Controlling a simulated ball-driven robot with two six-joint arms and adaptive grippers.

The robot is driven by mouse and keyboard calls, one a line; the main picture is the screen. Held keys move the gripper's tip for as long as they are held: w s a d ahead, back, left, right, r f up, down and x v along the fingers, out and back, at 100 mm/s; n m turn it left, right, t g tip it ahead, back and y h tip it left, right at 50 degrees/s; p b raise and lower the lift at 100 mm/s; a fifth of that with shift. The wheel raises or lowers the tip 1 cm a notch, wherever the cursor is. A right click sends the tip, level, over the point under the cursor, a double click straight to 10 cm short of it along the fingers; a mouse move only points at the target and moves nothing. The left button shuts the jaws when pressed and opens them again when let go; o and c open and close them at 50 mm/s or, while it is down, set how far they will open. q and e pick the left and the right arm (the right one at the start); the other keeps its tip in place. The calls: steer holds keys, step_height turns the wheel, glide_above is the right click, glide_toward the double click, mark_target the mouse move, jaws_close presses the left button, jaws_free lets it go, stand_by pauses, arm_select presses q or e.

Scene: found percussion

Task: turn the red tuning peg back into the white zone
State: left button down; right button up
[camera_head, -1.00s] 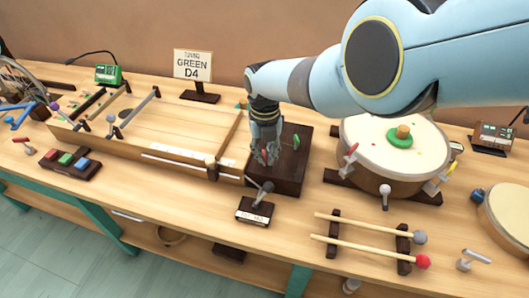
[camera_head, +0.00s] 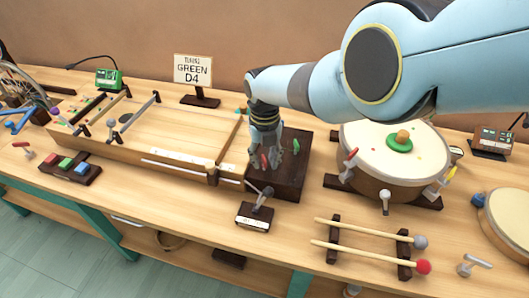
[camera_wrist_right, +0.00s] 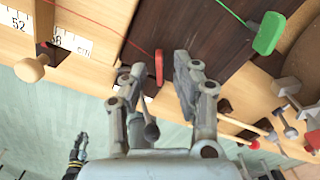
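The red tuning peg (camera_head: 264,160) stands at the dark block (camera_head: 292,185) at the right end of the wooden string box (camera_head: 175,130). In the right wrist view the red peg (camera_wrist_right: 159,68) lies between the fingertips of my right gripper (camera_wrist_right: 160,72), with gaps on both sides. My right gripper (camera_head: 268,164) is open and also shows in the head view, over the block. A green peg (camera_head: 296,146) stands right of it. I cannot make out a white zone. A dark, ringed shape low left in the wrist view looks like my left gripper (camera_wrist_right: 76,152); its fingers are unclear.
A small lever on a dark labelled base (camera_head: 254,216) stands just in front of the block. A drum (camera_head: 390,160) is close on the right. Two mallets (camera_head: 370,245) lie on a rack in front. A sign (camera_head: 193,70) reads "TUNING GREEN D4".

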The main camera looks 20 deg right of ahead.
mark_target(265, 160)
steer(key=shift+w+r, duration=0.1)
steer(key=shift+r, duration=1.1)
step_height(265, 160, up, 10)
steer(key=shift+f, duration=0.2)
steer(key=shift+f, duration=0.1)
